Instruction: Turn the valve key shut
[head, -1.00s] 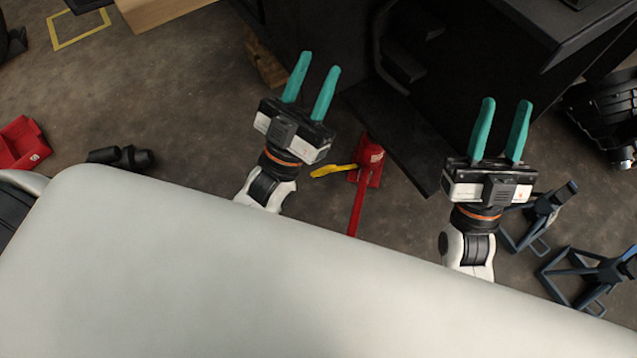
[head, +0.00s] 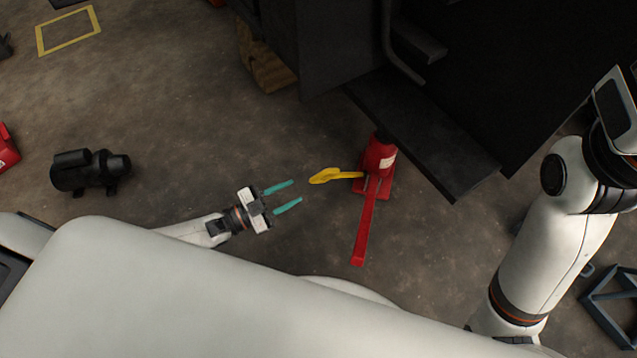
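The yellow valve key (head: 328,175) sticks out to the left from the base of a red bottle jack (head: 378,160). The jack's long red handle (head: 364,228) points toward me. My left gripper (head: 288,196), with teal fingers, is open and empty. It is to the left of the key and a little nearer to me, its fingers pointing right toward it, with a gap between. My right arm (head: 560,230) rises at the right, but its fingers are out of the picture.
The dark forklift body (head: 440,150) stands behind the jack, its step edge close to it. A black motor-like part (head: 90,171) lies on the floor at the left. A blue stand (head: 612,310) is at the lower right.

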